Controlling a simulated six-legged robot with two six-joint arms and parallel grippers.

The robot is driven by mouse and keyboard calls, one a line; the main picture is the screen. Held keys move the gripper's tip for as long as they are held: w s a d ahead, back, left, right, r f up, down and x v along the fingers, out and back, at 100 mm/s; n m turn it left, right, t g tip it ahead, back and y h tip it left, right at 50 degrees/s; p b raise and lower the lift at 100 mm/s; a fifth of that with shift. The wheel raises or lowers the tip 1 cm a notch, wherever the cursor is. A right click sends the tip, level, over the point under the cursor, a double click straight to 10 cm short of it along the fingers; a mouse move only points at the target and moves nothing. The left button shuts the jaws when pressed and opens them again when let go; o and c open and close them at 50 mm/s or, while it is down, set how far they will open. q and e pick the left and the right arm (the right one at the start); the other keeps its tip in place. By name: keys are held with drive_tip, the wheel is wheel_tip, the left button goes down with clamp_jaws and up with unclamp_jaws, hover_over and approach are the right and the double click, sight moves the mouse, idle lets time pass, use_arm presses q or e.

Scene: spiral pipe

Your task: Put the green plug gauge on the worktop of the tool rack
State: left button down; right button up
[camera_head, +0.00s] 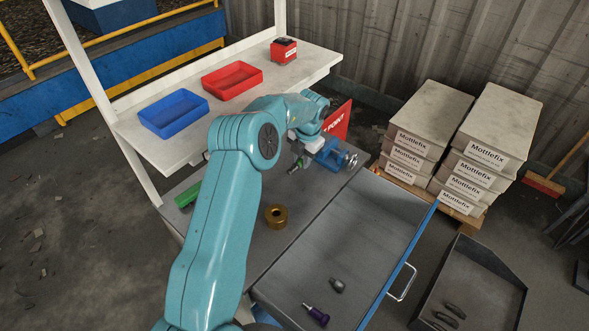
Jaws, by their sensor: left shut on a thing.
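My left gripper (298,152) is above the grey worktop (246,248) of the tool rack, partly hidden by its own arm. It is shut on a small dark piece with a green end, which looks like the green plug gauge (293,169). The piece hangs tilted, just left of the blue vise; I cannot tell whether it touches the worktop. My right gripper is not in view.
A brass ring (276,216) and a green object (187,195) lie on the worktop. The blue vise (330,154) stands at its back right. The open drawer (350,235) holds a purple-handled gauge (316,314) and a grey piece (337,285). Blue (174,114) and red (232,80) bins sit on the shelf.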

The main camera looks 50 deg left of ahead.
sight(303, 176)
use_arm(q)
drive_tip(key=f, duration=0.2)
drive_tip(key=w+f, duration=0.1)
drive_tip(key=f, duration=0.2)
drive_tip(key=shift+a+p, duration=0.1)
drive_tip(key=shift+p, duration=0.25)
drive_tip(key=shift+s, duration=0.35)
drive_tip(key=shift+w+f, duration=0.3)
drive_tip(key=c, duration=1)
unclamp_jaws()
drive_tip(key=shift+s+r, duration=0.15)
drive_tip(key=shift+s, duration=0.05)
drive_tip(key=shift+w+r, duration=0.15)
drive_tip(key=r, duration=0.4)
drive_tip(key=d+r, duration=0.1)
drive_tip(key=r, duration=0.2)
drive_tip(key=r+b, duration=0.1)
drive_tip(key=r, duration=0.3)
drive_tip(key=shift+d+r, duration=0.35)
drive_tip(key=shift+d, duration=0.05)
